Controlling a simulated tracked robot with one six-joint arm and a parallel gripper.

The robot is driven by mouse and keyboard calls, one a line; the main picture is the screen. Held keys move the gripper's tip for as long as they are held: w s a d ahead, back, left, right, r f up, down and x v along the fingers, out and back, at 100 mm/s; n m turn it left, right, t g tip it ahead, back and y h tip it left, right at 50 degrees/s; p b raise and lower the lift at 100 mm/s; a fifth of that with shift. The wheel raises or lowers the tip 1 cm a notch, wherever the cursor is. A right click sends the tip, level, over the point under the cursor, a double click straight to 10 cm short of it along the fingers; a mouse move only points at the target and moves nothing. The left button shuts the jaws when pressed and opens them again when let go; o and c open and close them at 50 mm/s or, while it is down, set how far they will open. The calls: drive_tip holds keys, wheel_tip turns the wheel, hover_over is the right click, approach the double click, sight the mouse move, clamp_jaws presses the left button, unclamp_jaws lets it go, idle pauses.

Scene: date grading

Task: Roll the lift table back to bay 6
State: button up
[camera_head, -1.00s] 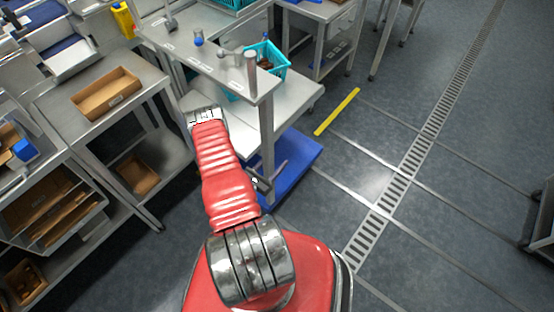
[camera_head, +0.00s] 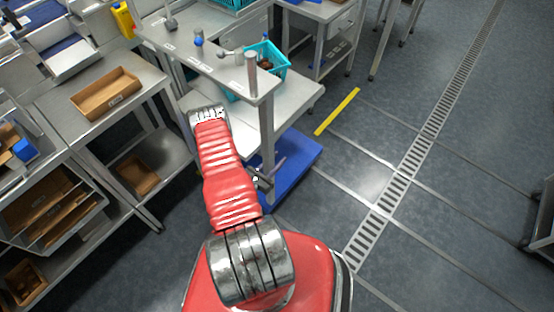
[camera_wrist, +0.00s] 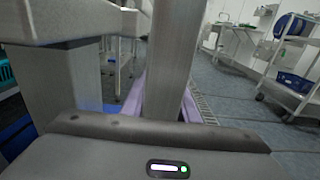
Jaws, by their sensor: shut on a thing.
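The unit that looks like the lift table has a pale top (camera_head: 300,98), a blue base (camera_head: 300,165) and a grey upright post (camera_head: 267,140). An upper shelf with small fittings stands over it. My gripper (camera_head: 268,178) is low beside the post, partly hidden by my red arm. In the wrist view the grey post (camera_wrist: 172,60) stands between my two purple fingers (camera_wrist: 160,105), which are shut on it. A teal crate (camera_head: 281,67) with dark contents sits on the pale top. I cannot read any bay number.
A yellow floor strip (camera_head: 337,112) lies right of the table. A drain grate (camera_head: 405,175) runs across the open floor at the right. Metal benches with brown trays (camera_head: 105,95) stand at the left. A cart edge (camera_head: 540,225) shows at far right.

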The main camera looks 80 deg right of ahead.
drive_tip(key=shift+s, duration=0.1)
clamp_jaws()
drive_tip(key=shift+a, duration=0.1)
idle(0.4)
